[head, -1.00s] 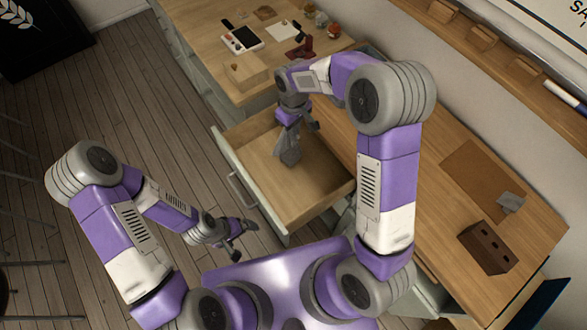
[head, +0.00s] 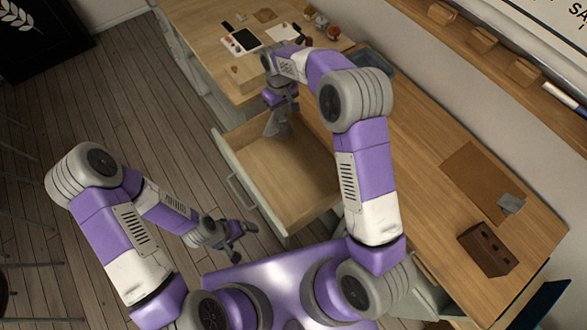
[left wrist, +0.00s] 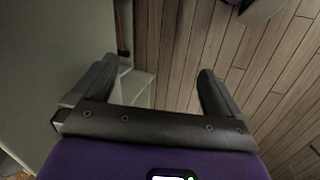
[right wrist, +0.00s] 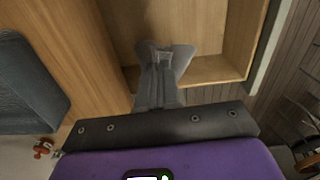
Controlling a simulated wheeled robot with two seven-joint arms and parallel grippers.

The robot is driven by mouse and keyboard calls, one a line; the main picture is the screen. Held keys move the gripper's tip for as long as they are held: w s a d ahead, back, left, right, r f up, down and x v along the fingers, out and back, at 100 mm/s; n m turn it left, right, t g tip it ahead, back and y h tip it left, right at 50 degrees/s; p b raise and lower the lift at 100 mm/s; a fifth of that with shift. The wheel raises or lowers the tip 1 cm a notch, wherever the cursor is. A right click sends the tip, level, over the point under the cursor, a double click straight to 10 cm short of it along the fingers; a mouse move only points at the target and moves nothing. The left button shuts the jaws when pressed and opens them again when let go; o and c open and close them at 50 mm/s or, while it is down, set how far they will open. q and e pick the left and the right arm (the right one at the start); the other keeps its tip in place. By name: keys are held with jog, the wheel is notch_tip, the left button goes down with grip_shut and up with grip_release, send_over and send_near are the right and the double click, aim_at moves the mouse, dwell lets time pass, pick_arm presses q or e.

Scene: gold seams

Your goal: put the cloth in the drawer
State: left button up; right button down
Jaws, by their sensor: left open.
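The grey cloth (head: 276,124) hangs pinched and flared from my right gripper (head: 283,106), over the far left corner of the open drawer (head: 295,180). In the right wrist view the cloth (right wrist: 168,60) spreads out beyond the closed fingers, with the drawer's wooden inside (right wrist: 215,75) beyond it. I cannot tell whether the cloth touches the drawer. The drawer is pulled well out and its visible floor is bare. My left gripper (head: 242,242) is open and empty, outside the drawer near its front. Its spread fingers (left wrist: 155,95) show in the left wrist view above the floor.
The counter behind the drawer holds a white handheld device (head: 241,41), a wooden block (head: 247,73) and small items. A blue-grey tray (head: 375,62) stands near the wall. On the right worktop are a brown holed block (head: 487,248) and a mat (head: 470,178).

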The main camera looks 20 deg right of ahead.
jog(key=shift+w+a+m, duration=0.7)
jog(key=shift+w+a, duration=0.05)
jog(key=shift+w, duration=2.75)
jog(key=s+d+f, duration=0.2)
jog(key=s+f, duration=0.5)
jog(key=s, duration=0.1)
jog(key=s+d+f, duration=0.1)
jog(key=s+f, duration=0.6)
jog(key=s, duration=0.2)
jog(key=s+d+f, duration=0.2)
jog(key=s+f, duration=0.5)
jog(key=s, duration=0.1)
jog(key=shift+s+d+f, duration=0.15)
jog(key=shift+d, duration=0.15)
jog(key=c, duration=0.9)
grip_release()
jog(key=s+r+p, duration=0.1)
jog(key=r+p, duration=0.1)
jog(key=r, duration=0.1)
jog(key=s+r+p, duration=0.1)
jog(key=r+p, duration=0.2)
jog(key=s+d+r+p, duration=0.1)
jog(key=s+r+p, duration=0.1)
jog(key=r, duration=0.2)
